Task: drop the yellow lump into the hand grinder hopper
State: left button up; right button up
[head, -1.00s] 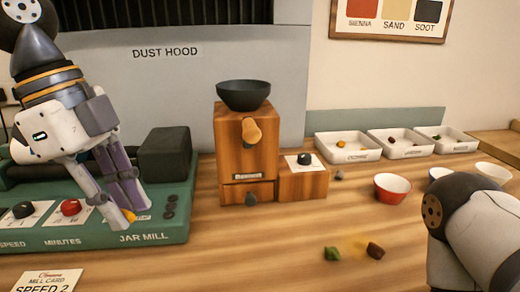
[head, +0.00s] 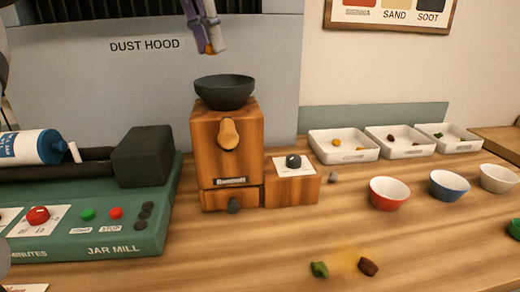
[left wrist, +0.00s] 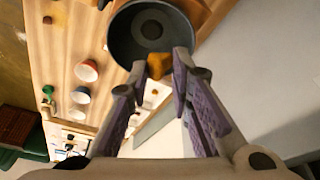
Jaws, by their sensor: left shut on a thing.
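My left gripper (head: 209,50) hangs at the top of the head view, fingers pointing down, shut on the yellow lump (head: 209,47). The orange-yellow lump shows at the fingertips in the left wrist view (left wrist: 184,62). The hand grinder (head: 227,150) is a wooden box with a dark, round, open hopper (head: 224,93) on top. In the head view the lump is above the hopper, with a gap between them. The hopper (left wrist: 140,47) also shows in the left wrist view, just beyond the fingertips. My right gripper is out of view.
The green jar mill (head: 100,238) stands left of the grinder. A wooden block with a dark knob (head: 293,161) adjoins its right side. Red (head: 389,194), blue (head: 449,186) and white bowls stand right. White trays (head: 343,146) are behind. Green (head: 319,269) and brown (head: 368,266) lumps lie in front.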

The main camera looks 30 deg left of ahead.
pick_arm(q)
jog(key=f, duration=0.3)
jog(key=shift+s+a+f, duration=0.1)
jog(key=shift+s+f, duration=0.1)
jog(key=shift+f, duration=0.6)
jog(key=o, duration=1)
jog(key=v, duration=0.7)
jog(key=shift+r, duration=0.2)
